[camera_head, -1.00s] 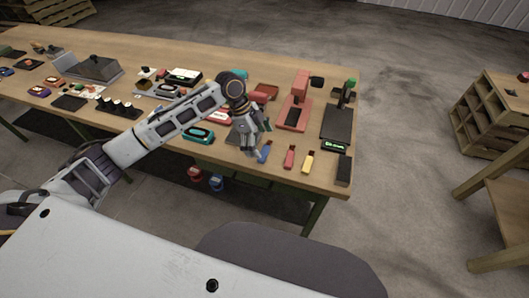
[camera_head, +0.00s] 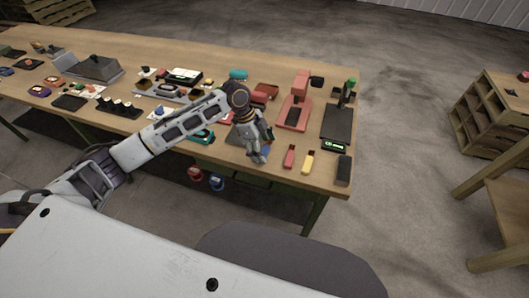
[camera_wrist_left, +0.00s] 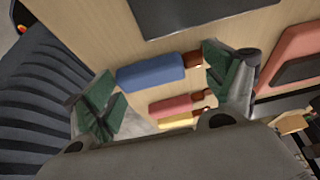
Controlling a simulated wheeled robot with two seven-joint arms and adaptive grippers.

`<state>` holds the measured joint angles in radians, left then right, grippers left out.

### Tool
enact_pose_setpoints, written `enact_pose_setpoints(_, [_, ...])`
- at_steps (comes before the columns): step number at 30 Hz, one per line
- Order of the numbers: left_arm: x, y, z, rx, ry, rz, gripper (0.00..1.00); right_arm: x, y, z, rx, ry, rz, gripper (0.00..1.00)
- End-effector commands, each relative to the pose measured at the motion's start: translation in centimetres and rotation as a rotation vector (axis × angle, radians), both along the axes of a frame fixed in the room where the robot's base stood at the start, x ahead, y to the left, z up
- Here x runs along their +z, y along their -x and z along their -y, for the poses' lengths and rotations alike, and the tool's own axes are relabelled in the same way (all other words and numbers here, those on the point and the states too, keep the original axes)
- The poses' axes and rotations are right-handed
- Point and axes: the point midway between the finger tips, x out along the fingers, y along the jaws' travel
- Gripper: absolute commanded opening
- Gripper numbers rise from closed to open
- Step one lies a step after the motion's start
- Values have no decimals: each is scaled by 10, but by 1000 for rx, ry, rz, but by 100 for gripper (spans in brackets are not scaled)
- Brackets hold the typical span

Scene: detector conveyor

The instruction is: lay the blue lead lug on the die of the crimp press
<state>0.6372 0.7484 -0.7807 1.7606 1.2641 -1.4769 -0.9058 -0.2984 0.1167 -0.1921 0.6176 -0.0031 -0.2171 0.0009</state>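The blue lead lug (camera_wrist_left: 152,73) lies on the wooden table, its copper end to the right in the wrist view. In the head view my left gripper (camera_head: 257,157) mostly covers it. That gripper is open, its two green-padded fingers (camera_wrist_left: 165,90) apart at the two ends of the lug's length; I cannot tell whether they touch it. The red crimp press (camera_head: 297,101) stands to the right and farther back, with a dark die area on its base. Its red base also shows at the right of the wrist view (camera_wrist_left: 297,50). My right gripper is not in view.
A red lug (camera_head: 289,158) and a yellow lug (camera_head: 308,164) lie right of the blue one. A black scale-like device (camera_head: 337,123) with a green display stands at the table's right end. A dark plate (camera_wrist_left: 180,12) lies close beside the blue lug. Many small items crowd the table's left.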

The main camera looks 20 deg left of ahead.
Motion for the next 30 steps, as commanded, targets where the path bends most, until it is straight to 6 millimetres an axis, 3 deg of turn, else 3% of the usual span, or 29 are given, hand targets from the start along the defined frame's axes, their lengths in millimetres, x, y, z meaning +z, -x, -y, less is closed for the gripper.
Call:
enact_pose_setpoints(4, [0, 0, 0, 0, 0, 0, 61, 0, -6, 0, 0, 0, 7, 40])
enact_pose_setpoints(8, [-1, 0, 0, 1, -1, -1, 43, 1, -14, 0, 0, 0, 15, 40])
enact_pose_setpoints(22, [-1, 2, -1, -1, -4, -9, 43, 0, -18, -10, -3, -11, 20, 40])
enact_pose_setpoints(30, [27, 0, 0, -1, -2, -2, 43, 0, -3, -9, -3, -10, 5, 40])
